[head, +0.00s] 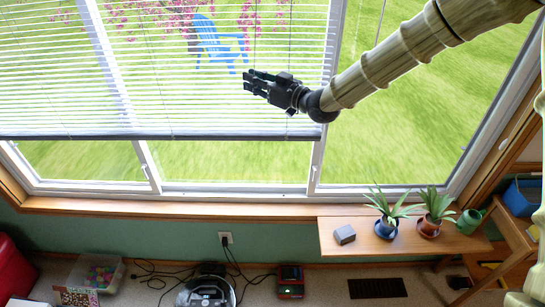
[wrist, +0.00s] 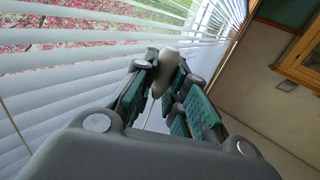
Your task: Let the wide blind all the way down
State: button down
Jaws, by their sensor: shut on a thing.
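The wide blind (head: 160,100) has white slats and covers the left and middle panes. Its dark bottom rail (head: 160,137) hangs level, with a strip of bare glass between it and the sill. My gripper (head: 248,81) is in front of the blind, near its right part. In the wrist view, the fingers are closed around a small beige-grey knob (wrist: 167,72), with a thin pale cord (wrist: 150,117) showing below it. The slats (wrist: 60,92) run close beside the fingers on the left. In the head view, the knob is too small to make out.
The right pane (head: 410,120) has no slats over its visible part. A wooden shelf (head: 340,228) below holds a grey block (head: 344,235), two potted plants and a green watering can (head: 470,221). A robot vacuum (head: 207,290) and cables lie on the floor.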

jog(key=shift+r+p, duration=1.75)
jog(key=shift+r, duration=2.65)
jog(key=shift+r+p, duration=1.35)
jog(key=shift+r, duration=3.15)
notch_tip(320, 180, up, 9)
notch_tip(320, 180, up, 9)
